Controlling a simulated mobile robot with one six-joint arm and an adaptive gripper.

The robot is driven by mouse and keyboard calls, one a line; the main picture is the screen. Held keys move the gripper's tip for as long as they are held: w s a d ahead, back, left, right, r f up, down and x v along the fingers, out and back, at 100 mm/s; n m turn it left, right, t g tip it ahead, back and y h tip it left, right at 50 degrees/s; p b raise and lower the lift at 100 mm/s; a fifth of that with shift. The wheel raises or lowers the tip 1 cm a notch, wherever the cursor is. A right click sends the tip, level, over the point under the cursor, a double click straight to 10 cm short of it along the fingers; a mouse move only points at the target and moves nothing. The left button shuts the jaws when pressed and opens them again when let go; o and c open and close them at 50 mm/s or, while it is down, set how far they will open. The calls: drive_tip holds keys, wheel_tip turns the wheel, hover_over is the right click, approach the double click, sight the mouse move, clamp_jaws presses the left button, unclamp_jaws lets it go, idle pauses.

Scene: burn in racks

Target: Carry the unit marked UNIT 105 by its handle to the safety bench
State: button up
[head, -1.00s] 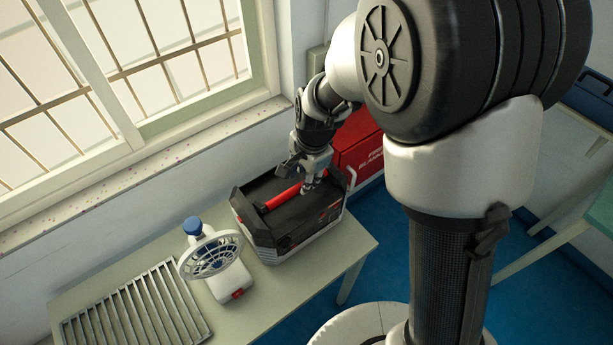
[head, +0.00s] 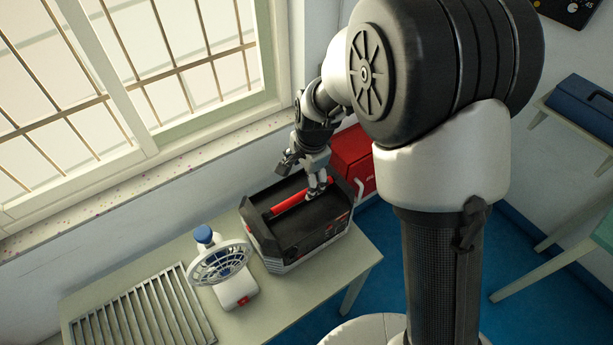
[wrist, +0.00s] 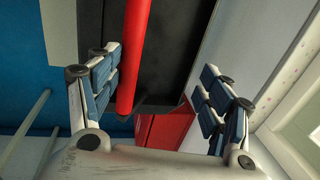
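A black and grey unit (head: 302,247) with an open top stands on the bench by the window in the head view. No unit number can be read on it. Its red bar handle (head: 288,204) runs along the top, and the handle also fills the upper left middle of the wrist view (wrist: 133,50). My gripper (head: 318,190) is over the unit, at the right part of the handle. In the wrist view my gripper (wrist: 160,85) is open, with the handle between its fingers, closer to the left one. Whether a finger touches it cannot be told.
A white fan-like device (head: 233,283) with a blue cap stands left of the unit, and a metal grille (head: 140,312) lies further left on the bench (head: 322,287). A red box (head: 352,150) is behind the unit. A blue case (head: 580,106) sits on a table at right.

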drive_tip(key=o, duration=0.7)
drive_tip(key=shift+o, duration=0.3)
drive_tip(key=r+p, duration=0.2)
drive_tip(key=r, duration=0.1)
drive_tip(key=r+p, duration=0.1)
drive_tip(key=r, duration=0.1)
drive_tip(key=shift+s+d+p, duration=0.3)
drive_tip(key=shift+s+p, duration=0.05)
drive_tip(key=shift+s, duration=0.05)
idle(0.5)
drive_tip(key=s+d+r+n+t+b, duration=0.2)
drive_tip(key=s+d+r+n+b, duration=0.35)
drive_tip(key=s+d+r, duration=0.4)
drive_tip(key=s+d+n+b, duration=0.1)
drive_tip(key=s+d+n, duration=0.1)
drive_tip(key=s, duration=0.5)
drive_tip(key=s+d+n+h+b, duration=0.1)
drive_tip(key=s+d+n+b, duration=0.1)
drive_tip(key=s, duration=0.6)
drive_tip(key=shift+s+d+r+n+t, duration=0.2)
drive_tip(key=shift+r+n+t, duration=0.2)
drive_tip(key=shift+n, duration=0.45)
